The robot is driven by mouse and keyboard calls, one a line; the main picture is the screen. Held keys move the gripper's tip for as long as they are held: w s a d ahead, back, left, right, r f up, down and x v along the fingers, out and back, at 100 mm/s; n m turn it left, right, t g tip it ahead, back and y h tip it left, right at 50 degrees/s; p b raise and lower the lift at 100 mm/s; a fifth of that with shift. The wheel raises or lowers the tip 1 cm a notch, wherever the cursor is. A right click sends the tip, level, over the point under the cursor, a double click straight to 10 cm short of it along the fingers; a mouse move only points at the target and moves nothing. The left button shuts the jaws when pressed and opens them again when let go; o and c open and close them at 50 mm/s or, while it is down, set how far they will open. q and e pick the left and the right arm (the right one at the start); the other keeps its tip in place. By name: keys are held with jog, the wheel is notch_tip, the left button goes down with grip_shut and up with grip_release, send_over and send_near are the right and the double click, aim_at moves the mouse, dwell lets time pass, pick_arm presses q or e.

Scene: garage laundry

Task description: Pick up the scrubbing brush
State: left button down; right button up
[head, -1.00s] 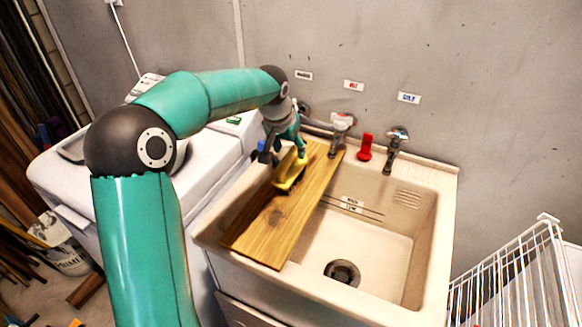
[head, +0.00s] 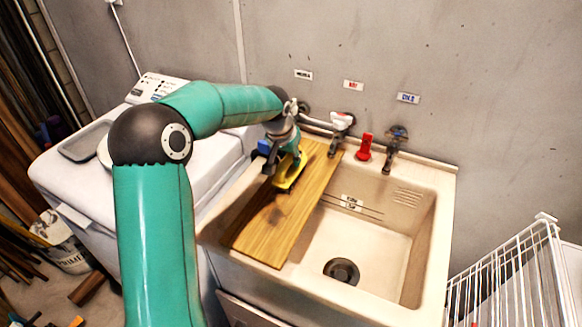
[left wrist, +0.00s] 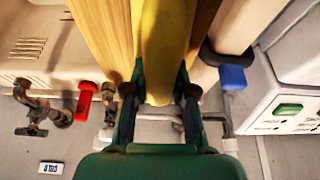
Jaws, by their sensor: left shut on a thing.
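The scrubbing brush (head: 291,176) has a yellow body and is over the wooden board (head: 262,236) that lies across the left part of the sink. Dark bristles show faintly along its underside. My left gripper (head: 288,158) is shut on the brush from above. In the left wrist view the brush (left wrist: 165,40) runs between the two dark fingers of the gripper (left wrist: 160,88). I cannot tell whether the brush touches the board or is just above it. My right gripper is not in view.
The sink basin (head: 362,245) is open right of the board. Taps (head: 393,150) and a red item (head: 365,147) stand along its back edge. A blue item (head: 264,147) is just left of my gripper. A white washing machine (head: 75,190) is at left, a wire rack (head: 510,275) at right.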

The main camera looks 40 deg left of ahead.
pick_arm(q)
jog(key=shift+r, duration=0.1)
notch_tip(320, 180, up, 20)
jog(key=p, duration=0.2)
dwell(0.5)
